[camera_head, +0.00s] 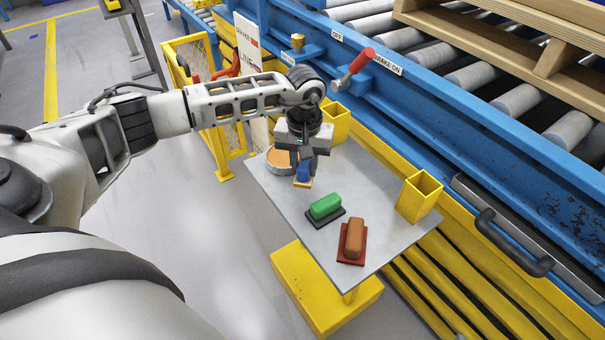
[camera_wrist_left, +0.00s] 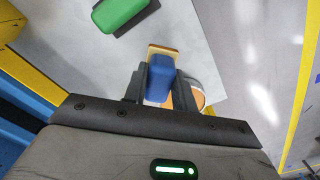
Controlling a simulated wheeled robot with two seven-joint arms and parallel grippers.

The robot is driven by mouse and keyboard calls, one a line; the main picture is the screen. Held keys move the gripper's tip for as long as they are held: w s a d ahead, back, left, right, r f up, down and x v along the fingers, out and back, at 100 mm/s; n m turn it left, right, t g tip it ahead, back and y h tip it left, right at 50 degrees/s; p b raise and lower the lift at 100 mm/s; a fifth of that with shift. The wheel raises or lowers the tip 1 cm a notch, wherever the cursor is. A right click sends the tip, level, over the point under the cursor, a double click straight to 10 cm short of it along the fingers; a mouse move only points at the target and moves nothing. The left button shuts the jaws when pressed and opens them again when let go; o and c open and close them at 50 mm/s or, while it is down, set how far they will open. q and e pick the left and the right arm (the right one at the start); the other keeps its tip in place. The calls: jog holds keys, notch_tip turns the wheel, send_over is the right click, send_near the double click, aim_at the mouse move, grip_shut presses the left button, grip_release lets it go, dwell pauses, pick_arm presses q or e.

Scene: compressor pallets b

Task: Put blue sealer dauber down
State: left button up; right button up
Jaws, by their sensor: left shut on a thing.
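The blue sealer dauber (camera_head: 303,172) has a blue grip and a tan pad at its lower end. My left gripper (camera_head: 302,164) is shut on it, over the far left part of the grey table (camera_head: 285,200). In the left wrist view the dauber (camera_wrist_left: 160,78) sits between the two dark fingers of the gripper (camera_wrist_left: 158,88). I cannot tell whether its pad touches the table. A round tin (camera_head: 279,160) with orange contents is just left of and partly behind the gripper. My right gripper is not in view.
A green dauber on a dark base (camera_head: 325,206) and a brown one on a red base (camera_head: 353,238) stand nearer on the table. Yellow holders (camera_head: 418,197) stand along its right edge by the blue roller conveyor (camera_head: 480,110). Bare table lies left of the green dauber.

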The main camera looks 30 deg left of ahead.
aim_at(303, 175)
pick_arm(q)
jog(key=shift+w+a+f, duration=0.1)
jog(key=shift+a+f, duration=0.1)
jog(key=shift+f, duration=0.05)
notch_tip(303, 175, down, 3)
jog(key=shift+a+f, duration=0.1)
jog(key=shift+f, duration=0.1)
jog(key=shift+f, duration=0.1)
jog(key=o, duration=0.9)
